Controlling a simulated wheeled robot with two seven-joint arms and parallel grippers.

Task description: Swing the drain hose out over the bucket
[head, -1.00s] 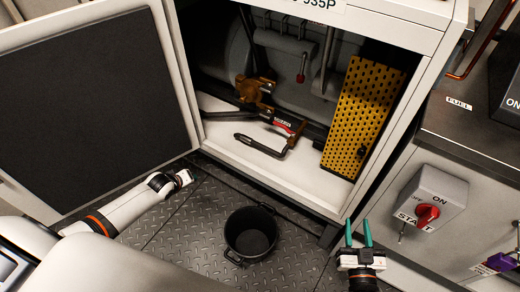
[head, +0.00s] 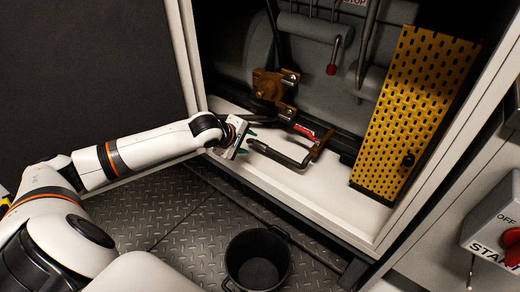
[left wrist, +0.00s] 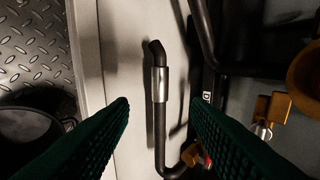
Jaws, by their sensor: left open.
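The drain hose (head: 287,158) is a dark bent tube low in the open cabinet, running from near a brass-coloured fitting toward the cabinet's front edge. In the left wrist view the hose (left wrist: 159,125) carries a silver collar (left wrist: 160,84) and shows between my finger pads. My left gripper (head: 250,138) is open at the hose's free end, with its fingers on either side; I cannot tell whether they touch it. The black bucket (head: 257,262) stands on the floor in front of the cabinet, below the gripper, and shows in the left wrist view (left wrist: 28,128). My right gripper is out of view.
A yellow perforated panel (head: 415,110) stands at the right inside the cabinet. A brass-coloured valve (head: 272,86) sits behind the hose. The open dark-lined door (head: 80,75) is at left. A start switch box (head: 495,225) is at right. Tread-plate floor surrounds the bucket.

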